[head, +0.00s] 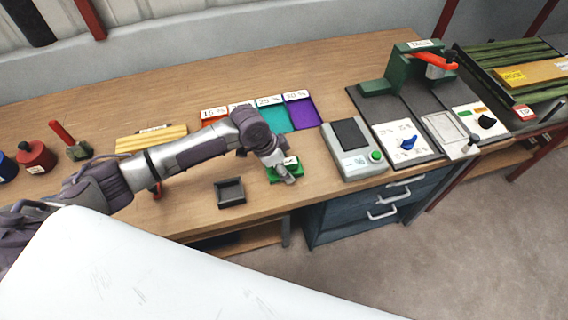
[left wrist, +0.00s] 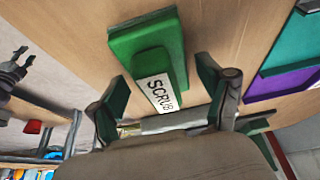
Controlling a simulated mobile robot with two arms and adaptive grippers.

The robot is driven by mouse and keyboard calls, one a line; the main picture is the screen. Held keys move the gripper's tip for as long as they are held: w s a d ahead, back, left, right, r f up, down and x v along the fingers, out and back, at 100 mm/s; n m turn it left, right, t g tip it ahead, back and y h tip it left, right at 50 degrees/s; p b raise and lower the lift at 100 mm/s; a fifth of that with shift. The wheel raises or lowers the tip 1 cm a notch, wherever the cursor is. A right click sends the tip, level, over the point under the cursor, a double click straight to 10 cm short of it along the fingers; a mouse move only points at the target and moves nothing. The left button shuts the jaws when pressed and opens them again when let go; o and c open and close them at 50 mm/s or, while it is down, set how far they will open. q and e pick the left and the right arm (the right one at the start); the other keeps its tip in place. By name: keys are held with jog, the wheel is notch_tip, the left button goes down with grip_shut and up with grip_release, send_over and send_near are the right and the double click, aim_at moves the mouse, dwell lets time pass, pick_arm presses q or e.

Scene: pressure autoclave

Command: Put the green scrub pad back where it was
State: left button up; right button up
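The green scrub pad (left wrist: 148,52) is a green block with a raised grip and a white SCRUB label. It lies on the wooden bench and also shows in the head view (head: 272,178), partly covered by my gripper. My left gripper (left wrist: 160,95) is over the label end of the pad, with its green-padded fingers spread apart on either side. Gaps show between the fingers and the pad. It also shows in the head view (head: 287,174). My right gripper is not recognisable in either view.
A small black open tray (head: 231,204) sits left of the pad near the front edge. Coloured labelled trays, including a teal one (head: 276,119) and a purple one (head: 305,112), lie behind. A grey scale (head: 369,167) stands to the right. Bare bench lies between tray and pad.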

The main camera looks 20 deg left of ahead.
pick_arm(q)
jog(key=shift+r, duration=0.1)
jog(key=b+v, duration=0.1)
jog(key=v, duration=1.1)
dwell(0.4)
